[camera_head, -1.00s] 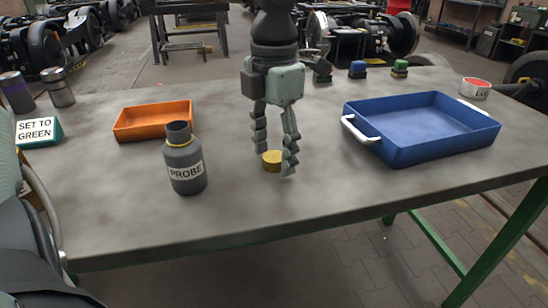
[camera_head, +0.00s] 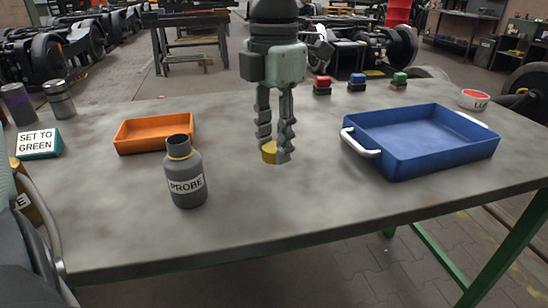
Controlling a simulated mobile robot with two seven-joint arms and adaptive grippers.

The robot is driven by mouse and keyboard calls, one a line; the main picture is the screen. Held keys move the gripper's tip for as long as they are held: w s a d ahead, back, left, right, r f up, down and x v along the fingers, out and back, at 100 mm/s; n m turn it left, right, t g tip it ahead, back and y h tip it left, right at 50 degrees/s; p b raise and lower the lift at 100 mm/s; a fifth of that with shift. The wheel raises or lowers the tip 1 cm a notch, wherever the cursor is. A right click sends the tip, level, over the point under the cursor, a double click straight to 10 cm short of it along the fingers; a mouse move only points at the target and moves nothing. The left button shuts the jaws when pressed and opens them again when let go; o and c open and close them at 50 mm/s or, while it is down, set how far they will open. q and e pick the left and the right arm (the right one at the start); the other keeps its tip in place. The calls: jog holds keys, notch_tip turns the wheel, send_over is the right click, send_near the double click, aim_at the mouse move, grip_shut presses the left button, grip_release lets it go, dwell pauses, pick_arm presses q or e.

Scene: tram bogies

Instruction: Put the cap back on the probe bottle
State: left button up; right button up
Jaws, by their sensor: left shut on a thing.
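The dark grey probe bottle (camera_head: 186,182) stands upright on the table, left of centre, with its PROBE label facing me. Its neck is open at the top, with a yellow ring at the base of the neck. My left gripper (camera_head: 274,154) points down, to the right of the bottle and apart from it. Its fingers are shut on the yellow cap (camera_head: 269,153), which is partly hidden by a finger. The cap appears slightly above the table. My right gripper is not in view.
An orange tray (camera_head: 122,146) lies behind the bottle, and a blue tray (camera_head: 434,168) with white handles is at the right. A SET TO GREEN sign (camera_head: 38,143) and two canisters stand at the left. Red, blue and green buttons line the back. Table between bottle and gripper is clear.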

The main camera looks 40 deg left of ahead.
aim_at(274, 147)
pick_arm(q)
notch_tip(274, 147, up, 14)
jog(key=shift+f, duration=0.2)
